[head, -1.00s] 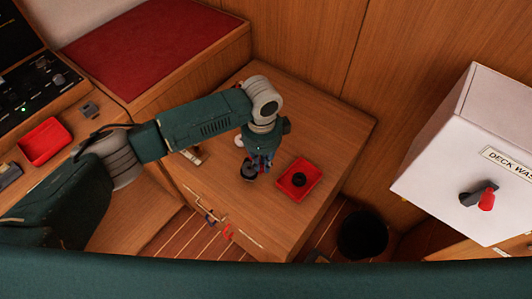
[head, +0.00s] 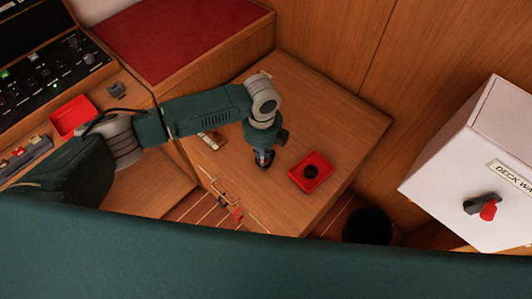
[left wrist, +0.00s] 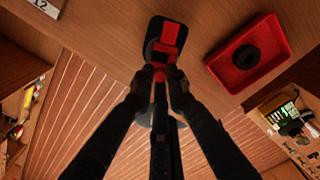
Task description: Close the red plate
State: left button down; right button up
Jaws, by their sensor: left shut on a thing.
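My left gripper (head: 264,160) is over the wooden cabinet top, just left of a red square tray (head: 296,180) with a black ring (head: 310,171) in it. In the left wrist view its fingers (left wrist: 160,82) are shut on a small black-and-red thing (left wrist: 168,40), with a red strip running between the fingers. Its lower part is hidden by the fingers. The red tray (left wrist: 222,72) shows at upper right there, apart from the gripper. I cannot tell which red thing is the red plate. My right gripper is not in view.
A white box labelled DECK WA... (head: 450,160) with a black-and-red knob (head: 483,207) stands at right. Another red tray (head: 72,116) lies by the console at left. The far cabinet top is clear.

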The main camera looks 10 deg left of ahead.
pick_arm(q)
jog(key=shift+a+m, duration=0.2)
jog(key=shift+m, duration=0.3)
jog(key=c, duration=1.7)
grip_release()
notch_tip(320, 180, up, 12)
jog(key=shift+f, duration=0.1)
